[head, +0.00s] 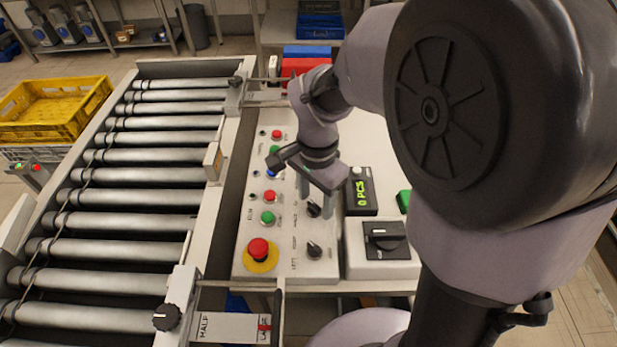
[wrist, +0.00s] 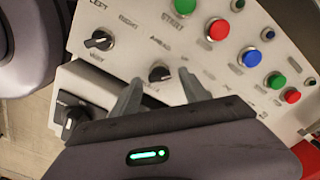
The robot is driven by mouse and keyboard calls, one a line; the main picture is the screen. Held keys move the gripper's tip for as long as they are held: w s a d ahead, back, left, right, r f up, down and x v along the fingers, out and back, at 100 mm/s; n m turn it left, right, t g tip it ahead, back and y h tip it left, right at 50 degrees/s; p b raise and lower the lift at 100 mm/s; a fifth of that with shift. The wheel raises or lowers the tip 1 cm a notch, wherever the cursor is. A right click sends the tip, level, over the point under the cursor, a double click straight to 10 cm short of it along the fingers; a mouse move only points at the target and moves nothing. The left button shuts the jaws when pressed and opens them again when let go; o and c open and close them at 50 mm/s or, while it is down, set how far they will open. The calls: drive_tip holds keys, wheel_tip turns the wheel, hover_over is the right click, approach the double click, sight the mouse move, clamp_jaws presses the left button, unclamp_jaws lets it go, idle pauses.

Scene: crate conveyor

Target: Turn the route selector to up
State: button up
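Two black rotary knobs sit on the white control panel (head: 285,215). The upper knob in the head view (head: 313,208) also shows in the wrist view (wrist: 159,72), between and just beyond my fingertips. My gripper (wrist: 160,88) is open, pointing down at this knob; in the head view the gripper (head: 316,203) partly covers it. I cannot tell whether the fingers touch it. The other knob (head: 314,251) is clear of the gripper and also shows in the wrist view (wrist: 99,40).
A red emergency button (head: 258,248) and several coloured buttons stand on the panel. A boxed black switch (head: 384,237) and a green display (head: 361,192) are to the right. A roller conveyor (head: 140,170) runs on the left, a yellow crate (head: 50,108) beyond it.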

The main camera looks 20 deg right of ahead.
sight(316, 204)
wheel_tip(316, 204, up, 18)
drive_tip(key=p, duration=0.7)
drive_tip(key=shift+f+p, duration=0.25)
drive_tip(key=shift+p, duration=0.1)
drive_tip(key=shift+f, duration=0.1)
